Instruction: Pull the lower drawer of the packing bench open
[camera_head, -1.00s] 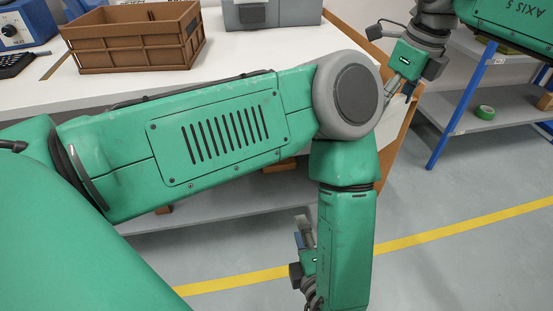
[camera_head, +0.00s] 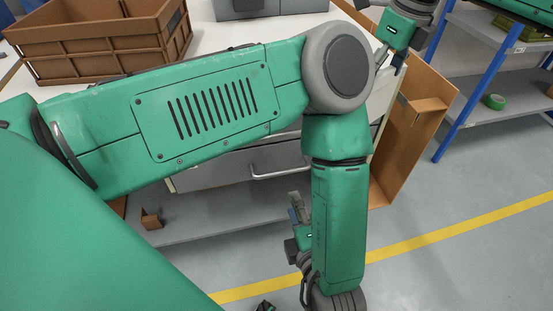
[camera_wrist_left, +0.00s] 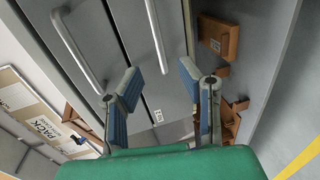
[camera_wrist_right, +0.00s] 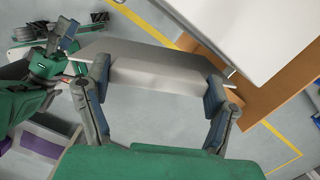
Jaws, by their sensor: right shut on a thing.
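The packing bench (camera_head: 215,38) has grey drawers under its white top. A drawer front with a bar handle (camera_head: 280,172) shows below my left forearm. The left wrist view shows two drawer fronts, with an upper handle (camera_wrist_left: 78,50) and a lower handle (camera_wrist_left: 156,36). My left gripper (camera_head: 295,207) is open and empty; its fingers (camera_wrist_left: 158,78) are apart in front of the lower drawer front, not around a handle. My right gripper (camera_head: 388,58) is at the bench's right end. Its fingers (camera_wrist_right: 155,88) are shut on a pale grey flat piece (camera_wrist_right: 150,72), which I cannot identify.
A brown crate (camera_head: 100,45) and a grey device (camera_head: 245,8) stand on the bench top. A blue-framed shelf (camera_head: 470,75) stands further right. The floor between is clear, with a yellow line (camera_head: 440,237).

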